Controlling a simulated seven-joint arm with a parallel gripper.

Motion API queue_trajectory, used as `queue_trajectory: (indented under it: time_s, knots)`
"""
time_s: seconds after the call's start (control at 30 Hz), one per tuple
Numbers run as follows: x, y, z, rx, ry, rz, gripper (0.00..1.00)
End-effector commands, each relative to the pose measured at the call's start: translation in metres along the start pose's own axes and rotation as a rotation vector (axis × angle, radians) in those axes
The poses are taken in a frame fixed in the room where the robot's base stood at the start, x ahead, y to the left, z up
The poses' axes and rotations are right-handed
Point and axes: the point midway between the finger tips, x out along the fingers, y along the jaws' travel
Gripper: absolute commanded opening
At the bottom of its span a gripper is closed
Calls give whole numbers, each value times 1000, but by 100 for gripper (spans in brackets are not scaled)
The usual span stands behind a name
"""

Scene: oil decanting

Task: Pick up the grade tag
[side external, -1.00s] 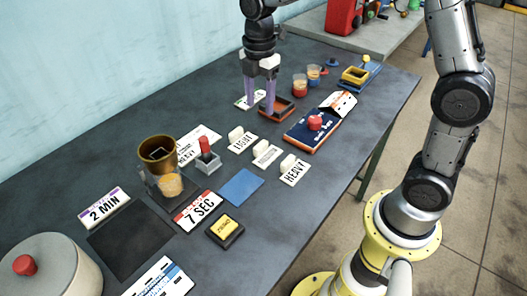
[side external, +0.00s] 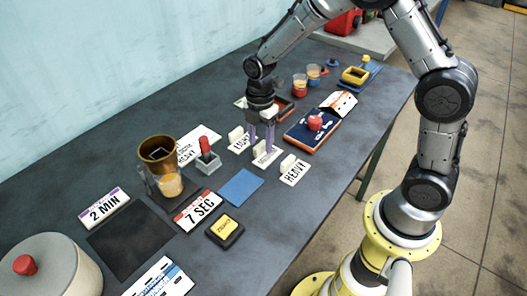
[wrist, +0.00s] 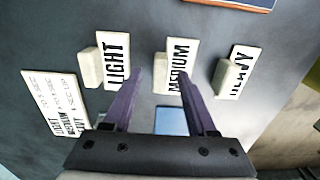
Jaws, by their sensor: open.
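Three white grade tags, each with a raised pale block, lie in a row on the table. The MEDIUM tag (side external: 268,158) is in the middle, and it also shows in the wrist view (wrist: 183,55). The LIGHT tag (wrist: 118,58) is to its left and the HEAVY tag (wrist: 239,72) to its right. My gripper (side external: 261,145) points down at the MEDIUM tag, open and empty. In the wrist view my gripper (wrist: 159,74) has its purple fingers either side of the MEDIUM tag's block. Whether they touch it I cannot tell. In the side view the fingers partly hide this tag.
A blue pad (side external: 241,186) lies in front of the tags. A grey block with a red knob (side external: 206,158) and a brass pot (side external: 158,155) stand to the left. A blue board (side external: 318,128) with a red knob lies behind right. A lettered card (wrist: 55,105) lies left.

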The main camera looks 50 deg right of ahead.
Motion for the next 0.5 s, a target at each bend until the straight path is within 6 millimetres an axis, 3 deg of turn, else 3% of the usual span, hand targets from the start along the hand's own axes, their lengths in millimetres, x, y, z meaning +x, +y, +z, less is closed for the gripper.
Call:
queue_trajectory:
  time_s: [0.33, 0.5]
  knots:
    - [10, 0, 0, 0, 0, 0, 57]
    - [10, 0, 0, 0, 0, 1, 29]
